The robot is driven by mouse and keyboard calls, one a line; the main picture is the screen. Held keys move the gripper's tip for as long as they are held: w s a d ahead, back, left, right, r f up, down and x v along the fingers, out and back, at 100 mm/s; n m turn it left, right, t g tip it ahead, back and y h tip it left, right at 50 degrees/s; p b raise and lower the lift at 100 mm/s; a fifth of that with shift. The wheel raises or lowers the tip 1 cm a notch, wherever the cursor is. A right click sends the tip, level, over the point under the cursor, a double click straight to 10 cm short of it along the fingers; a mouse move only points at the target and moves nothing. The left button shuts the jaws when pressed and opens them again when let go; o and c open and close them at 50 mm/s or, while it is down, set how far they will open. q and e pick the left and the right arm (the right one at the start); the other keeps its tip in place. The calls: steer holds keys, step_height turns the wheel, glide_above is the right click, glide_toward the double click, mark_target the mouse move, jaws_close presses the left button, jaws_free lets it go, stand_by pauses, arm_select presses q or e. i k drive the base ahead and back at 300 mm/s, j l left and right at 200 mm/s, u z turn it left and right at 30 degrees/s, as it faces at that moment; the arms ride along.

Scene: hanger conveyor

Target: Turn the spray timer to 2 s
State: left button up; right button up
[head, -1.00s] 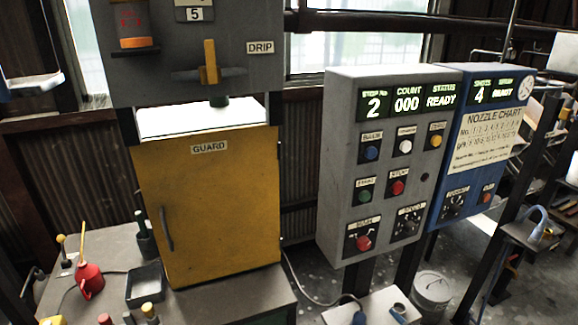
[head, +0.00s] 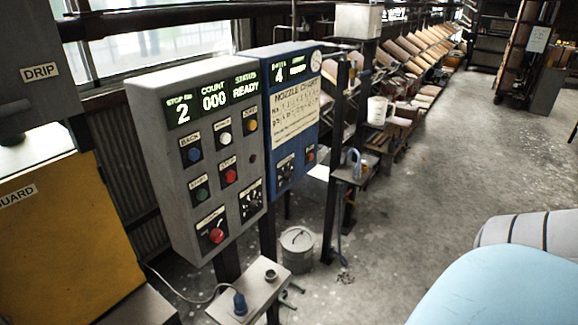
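A grey control box (head: 170,165) stands left of centre and shows STEP 2, COUNT 000 and STATUS READY. It has several coloured push buttons, a red knob (head: 216,235) at lower left and a black dial (head: 250,206) with a pale scale at lower right. A blue box (head: 276,120) beside it shows 4 on its display and carries a nozzle chart, another black dial (head: 286,166) and a red button (head: 311,153). The small labels and dial settings are too blurred to read, so I cannot tell which dial is the spray timer. Neither gripper is in view.
A yellow guard door (head: 65,240) stands at the left. A small bench (head: 250,292) with a blue plug is below the grey box. A lidded bucket (head: 297,248) stands on the floor behind it. The floor (head: 430,170) at right is open. A pale blue rounded part fills the lower right corner.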

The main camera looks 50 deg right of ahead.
mark_target(288, 175)
steer(key=z, duration=1.45)
